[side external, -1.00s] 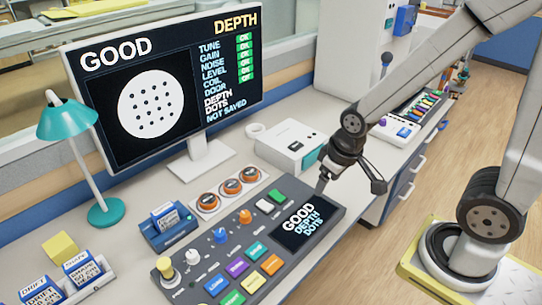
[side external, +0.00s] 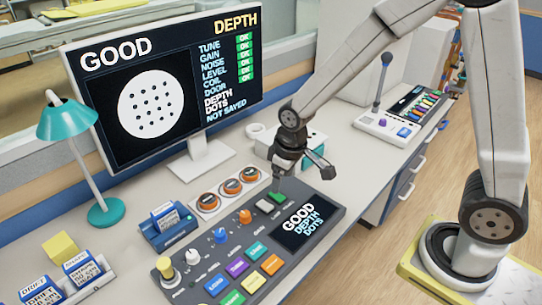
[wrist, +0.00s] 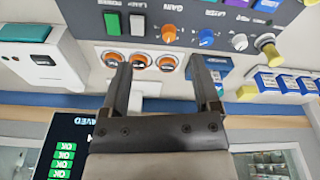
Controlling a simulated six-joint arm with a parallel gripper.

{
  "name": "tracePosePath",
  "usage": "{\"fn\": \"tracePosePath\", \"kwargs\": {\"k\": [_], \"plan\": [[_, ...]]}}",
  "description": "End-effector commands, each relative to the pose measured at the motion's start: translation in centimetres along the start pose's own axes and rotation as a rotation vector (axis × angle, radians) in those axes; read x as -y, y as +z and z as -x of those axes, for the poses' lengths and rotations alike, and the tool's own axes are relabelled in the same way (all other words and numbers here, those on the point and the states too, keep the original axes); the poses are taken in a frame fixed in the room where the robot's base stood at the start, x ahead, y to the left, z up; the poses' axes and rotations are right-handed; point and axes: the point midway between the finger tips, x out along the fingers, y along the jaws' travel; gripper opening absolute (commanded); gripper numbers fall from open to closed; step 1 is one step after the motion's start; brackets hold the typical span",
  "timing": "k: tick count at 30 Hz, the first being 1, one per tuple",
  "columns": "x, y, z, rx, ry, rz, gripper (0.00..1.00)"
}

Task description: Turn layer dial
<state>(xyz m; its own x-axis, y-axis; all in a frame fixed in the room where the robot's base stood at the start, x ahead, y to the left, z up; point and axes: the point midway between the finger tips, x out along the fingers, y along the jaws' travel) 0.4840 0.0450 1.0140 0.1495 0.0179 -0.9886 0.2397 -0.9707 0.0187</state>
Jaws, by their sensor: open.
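The control panel (side external: 250,250) lies on the desk with small knobs along its back part. An orange knob (side external: 245,216) and a blue knob (side external: 220,235) stand on it; they also show in the wrist view, orange (wrist: 169,33) and blue (wrist: 206,38). My gripper (side external: 301,178) is open and empty above the panel's far right end. In the wrist view its fingers (wrist: 160,66) are spread, apart from the knobs.
A white plate with three orange-ringed dials (side external: 231,187) lies behind the panel. A green button (side external: 277,198), a yellow knob (side external: 165,267) and coloured keys share the panel. A monitor (side external: 160,90) stands behind, showing GOOD and DEPTH. A blue card holder (side external: 168,230) stands left.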

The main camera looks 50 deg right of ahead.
Motion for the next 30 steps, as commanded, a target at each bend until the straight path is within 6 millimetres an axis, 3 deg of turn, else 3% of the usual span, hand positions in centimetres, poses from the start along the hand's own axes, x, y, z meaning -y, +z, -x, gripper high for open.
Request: {"fn": "tracePosePath", "kwargs": {"k": [6,15,24,30], "plan": [[2.2,-4.4,-3.0,0.044,-0.015,0.129,0.8],[6.0,-9.0,-7.7,0.098,-0.035,0.302,0.8],[9.2,-11.4,-11.7,0.137,-0.05,0.43,0.8],[9.8,-11.7,-12.4,0.144,-0.053,0.455,0.8]]}}
